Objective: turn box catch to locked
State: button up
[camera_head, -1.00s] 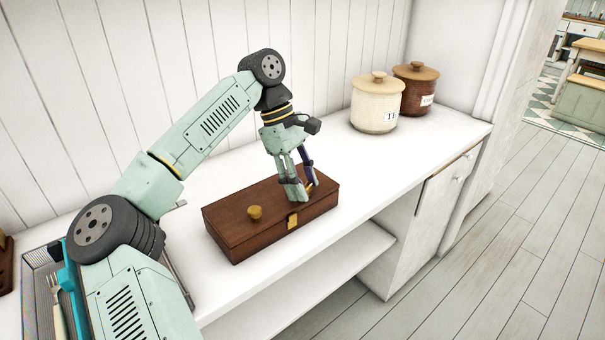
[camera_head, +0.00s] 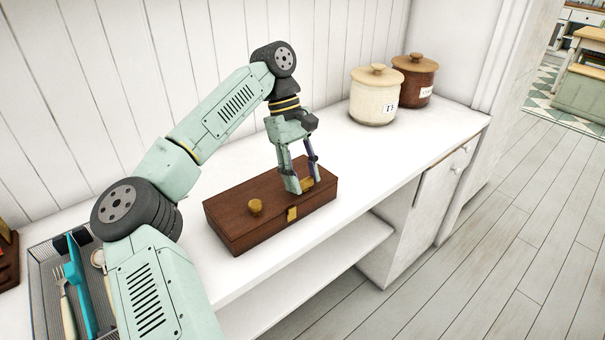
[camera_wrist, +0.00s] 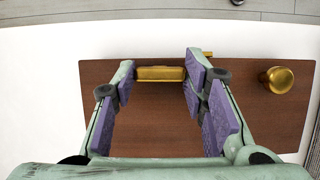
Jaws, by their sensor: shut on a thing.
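A dark brown wooden box (camera_head: 240,229) sits on the white counter. A gold bar-shaped catch (camera_head: 307,184) lies on its lid, toward the right end. My gripper (camera_head: 302,187) reaches down to the lid with its fingers shut on the catch. In the wrist view the catch (camera_wrist: 160,73) spans the gap between the purple pads, lengthwise across the jaws. A round gold knob (camera_head: 255,206) stands on the lid's left part. A small gold plate (camera_head: 291,214) is on the box's front. The fingers partly hide the catch in the head view.
A cream lidded jar (camera_head: 374,98) and a brown lidded jar (camera_head: 417,82) stand at the back right. A wire tray (camera_head: 41,276) with cutlery is at the left. The white counter (camera_head: 385,153) is clear between box and jars.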

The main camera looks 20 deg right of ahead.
jog(key=o, duration=1.2)
jog(key=shift+c, duration=0.2)
jog(key=shift+r, duration=0.1)
jog(key=v, duration=1.2)
